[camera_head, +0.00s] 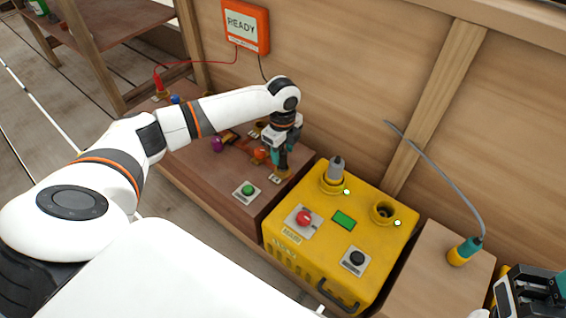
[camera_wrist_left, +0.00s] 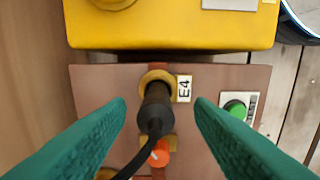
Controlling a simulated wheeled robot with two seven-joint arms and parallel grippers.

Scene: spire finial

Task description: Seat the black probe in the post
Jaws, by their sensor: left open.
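The black probe (camera_wrist_left: 155,108) stands between the fingers of my left gripper (camera_wrist_left: 160,108) in the left wrist view, its black cable running toward the camera. Its far end is at a brass ring post (camera_wrist_left: 156,77) beside a label reading E4; how deep it sits I cannot tell. My left gripper (camera_head: 283,168) is open, with a gap on each side of the probe, low over the brown panel (camera_head: 215,182) in the head view, where it hides most of the probe. My right gripper (camera_head: 530,292) shows only partly at the lower right corner; its jaw state is unclear.
A yellow box (camera_head: 330,290) with two sockets and buttons stands right of the panel. The panel has a green button (camera_head: 248,190) and an orange knob (camera_head: 260,153). An orange READY box (camera_head: 246,25) hangs on the wall. A teal-yellow plug (camera_head: 465,250) stands at right.

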